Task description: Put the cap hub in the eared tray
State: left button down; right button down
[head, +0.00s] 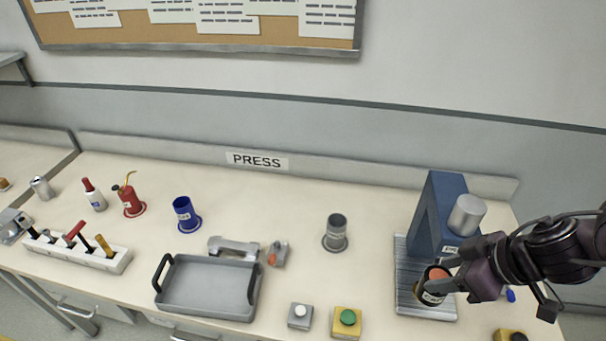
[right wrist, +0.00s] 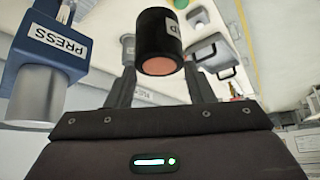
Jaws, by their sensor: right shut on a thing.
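The cap hub (head: 432,298) is a short black cylinder with a white label and an orange-pink end. My right gripper (head: 440,279) is shut on it, over the ribbed base of the blue press. I cannot tell whether the hub touches that base. In the right wrist view the hub (right wrist: 160,40) sits between the two fingers, its orange-pink end facing the camera. The eared tray (head: 208,290) is grey with a black handle at each end, looks empty and stands at the front left of the bench. My left gripper is out of view.
The blue press (head: 430,210) with its grey ram stands beside my right gripper. A blue cup (head: 185,213) stands behind the tray.

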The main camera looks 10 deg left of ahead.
aim_at(213, 289)
jog(key=j+u, duration=0.15)
jog(key=j, duration=0.5)
jog(key=i+j+u, duration=0.2)
jog(key=j, duration=0.45)
jog(key=i+j+u, duration=0.1)
jog(key=i+j, duration=0.1)
jog(key=j, duration=0.1)
